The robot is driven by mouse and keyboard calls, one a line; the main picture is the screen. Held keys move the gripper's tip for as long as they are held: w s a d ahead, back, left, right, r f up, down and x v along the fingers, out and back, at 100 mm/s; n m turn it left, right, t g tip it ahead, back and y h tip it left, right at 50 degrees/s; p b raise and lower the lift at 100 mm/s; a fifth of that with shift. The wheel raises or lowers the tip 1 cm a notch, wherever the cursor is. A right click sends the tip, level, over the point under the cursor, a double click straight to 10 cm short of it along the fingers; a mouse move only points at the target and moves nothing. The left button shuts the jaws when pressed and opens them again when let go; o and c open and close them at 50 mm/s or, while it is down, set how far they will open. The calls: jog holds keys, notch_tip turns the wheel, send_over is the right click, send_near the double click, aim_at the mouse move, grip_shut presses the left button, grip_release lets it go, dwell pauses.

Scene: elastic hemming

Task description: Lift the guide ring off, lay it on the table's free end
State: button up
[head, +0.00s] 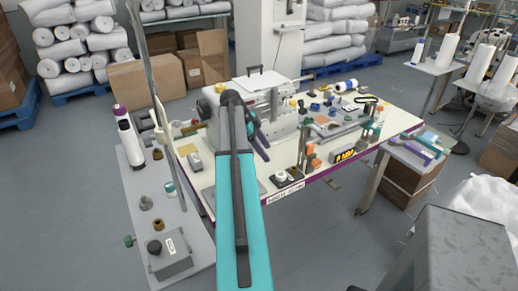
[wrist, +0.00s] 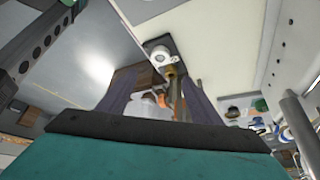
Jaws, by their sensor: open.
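My gripper (wrist: 160,95) is open, with its two dark fingers apart at the picture's middle. In the head view my gripper (head: 257,135) is at the end of the teal arm, over the sewing table (head: 222,168) and in front of the grey machine. Between or beyond the fingers in the wrist view are a white round piece on a dark plate (wrist: 157,44) and a small brass-coloured part (wrist: 170,72). The dark plate also shows in the head view (head: 291,186), near the table's front edge. I cannot tell which piece is the guide ring. Nothing is visibly held.
The grey machine (head: 284,99) stands at the table's back. Several small coloured parts and posts crowd the table's middle and right. A grey side bench (head: 185,222) with a bottle (head: 128,135) and a box (head: 170,262) is at left. Cartons (head: 145,82) stand behind.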

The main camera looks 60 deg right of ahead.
jog(key=shift+w+a, duration=0.1)
jog(key=shift+w, duration=0.05)
jog(key=shift+f, duration=0.15)
jog(key=p, duration=0.4)
send_near(281, 175)
jog(key=shift+x, duration=3.95)
jog(key=shift+c, duration=0.3)
jog(key=c, duration=1.2)
jog(key=shift+r, duration=1.9)
jog(key=shift+r+p, duration=0.65)
jog(key=shift+r, duration=1.25)
